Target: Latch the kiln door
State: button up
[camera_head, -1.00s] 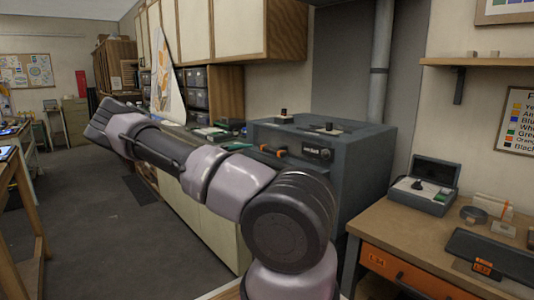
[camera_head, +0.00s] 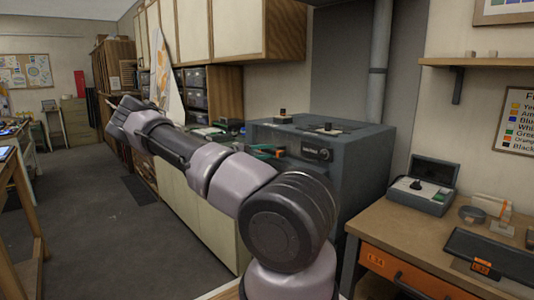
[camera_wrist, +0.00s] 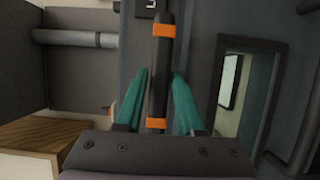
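The kiln (camera_head: 352,160) is a dark grey box at the centre right of the head view, with a black label plate (camera_head: 315,151) on its front. In the wrist view a black bar handle (camera_wrist: 159,75) with orange bands stands upright in the picture, against the grey kiln front. My gripper (camera_wrist: 161,78) has two teal fingers, one on each side of the bar. They look apart, with narrow gaps to the bar, so the gripper is open around it. In the head view my arm hides much of the kiln's front. I cannot tell whether the door is fully closed.
A wooden workbench (camera_head: 400,235) with an orange drawer stands right of the kiln, with an open grey case (camera_head: 425,187) on it. Pale cabinets (camera_head: 190,205) run left of the kiln. A dark framed pane (camera_wrist: 243,90) is right of the bar. The floor (camera_head: 95,225) is clear at left.

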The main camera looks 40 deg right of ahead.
grip_shut()
dwell(1.2)
